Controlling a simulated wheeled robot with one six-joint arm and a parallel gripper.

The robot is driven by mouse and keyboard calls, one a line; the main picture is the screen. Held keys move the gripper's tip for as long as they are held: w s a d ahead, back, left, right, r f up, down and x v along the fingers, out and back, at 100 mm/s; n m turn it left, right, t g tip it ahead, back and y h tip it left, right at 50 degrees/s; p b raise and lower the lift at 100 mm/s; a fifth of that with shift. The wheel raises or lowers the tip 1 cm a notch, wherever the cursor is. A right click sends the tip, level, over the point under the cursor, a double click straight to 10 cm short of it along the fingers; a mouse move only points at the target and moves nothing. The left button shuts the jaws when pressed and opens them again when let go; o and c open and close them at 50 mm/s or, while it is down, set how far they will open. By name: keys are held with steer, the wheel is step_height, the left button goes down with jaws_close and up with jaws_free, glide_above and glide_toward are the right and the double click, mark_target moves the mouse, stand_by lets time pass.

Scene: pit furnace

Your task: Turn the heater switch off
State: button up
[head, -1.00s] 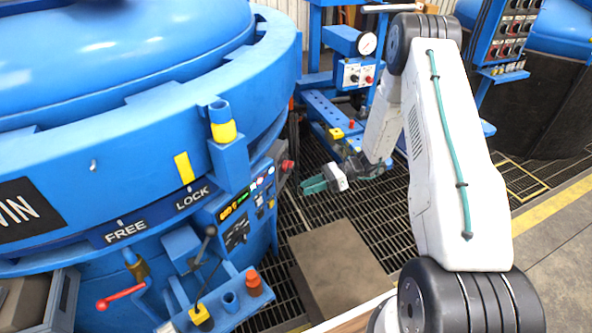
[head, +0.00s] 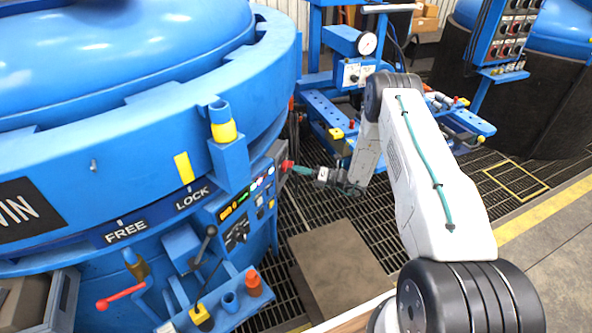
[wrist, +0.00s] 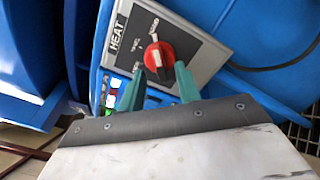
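In the head view the red knob (head: 286,166) sticks out from the right side of the blue furnace's control box. My gripper (wrist: 160,70) has green fingers, spread apart, one on each side of the knob's lower part in the wrist view. I cannot tell whether they touch it. In the head view my gripper (head: 296,169) reaches the knob from the right. The knob's pointer setting is hard to read.
The blue furnace (head: 190,95) fills the left. A lit control panel (head: 240,205) and a lever (head: 205,240) sit on its front. A blue stand with a gauge (head: 366,43) is behind my arm. Dark floor grating (head: 310,210) lies below.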

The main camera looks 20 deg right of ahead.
mark_target(288, 167)
steer(key=shift+x, duration=1.15)
jaws_close()
